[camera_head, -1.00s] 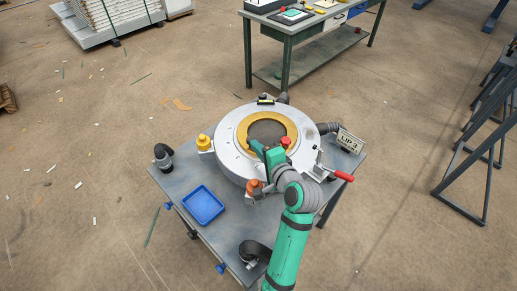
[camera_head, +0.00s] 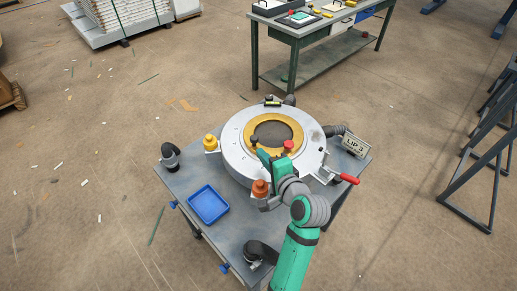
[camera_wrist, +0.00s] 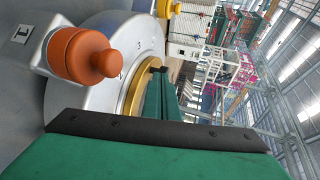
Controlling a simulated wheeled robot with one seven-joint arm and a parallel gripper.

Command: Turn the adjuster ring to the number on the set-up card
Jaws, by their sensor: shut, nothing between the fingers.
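The set-up card (camera_head: 354,144) stands at the right corner of the cart and reads "LIP 3". A round silver housing (camera_head: 238,163) on the cart carries a gold ring (camera_head: 291,126) around a dark centre. In the wrist view the gold ring (camera_wrist: 132,95) is partly hidden behind my fingers, and a "3" shows on the silver face. My gripper (camera_head: 262,154) is shut and empty at the ring's near-left edge. In the wrist view its fingers (camera_wrist: 158,88) reach a small dark tip or peg at the ring; I cannot tell whether they touch it.
An orange knob (camera_head: 261,188) with a "1" plate beside it stands close to my gripper. A yellow knob (camera_head: 210,142) is at the left, a red-handled lever (camera_head: 348,178) at the right. A blue tray (camera_head: 208,219) lies on the cart (camera_head: 185,187).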

